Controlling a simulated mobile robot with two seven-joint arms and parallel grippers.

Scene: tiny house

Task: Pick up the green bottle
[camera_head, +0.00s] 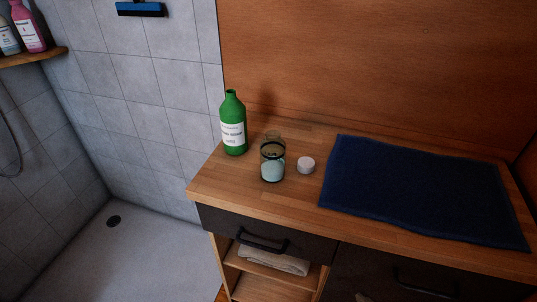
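A green bottle (233,124) with a white label stands upright on the wooden counter (302,195), near its left back corner. A glass jar (272,160) with pale contents stands close to it on the right, slightly nearer the front. The bottle is in full view with nothing in front of it. Neither of my grippers shows in the head view.
A small white round object (306,165) sits right of the jar. A dark blue towel (425,190) covers the counter's right part. Drawers with dark handles (262,240) are below. The tiled wall and shower floor (150,255) lie to the left.

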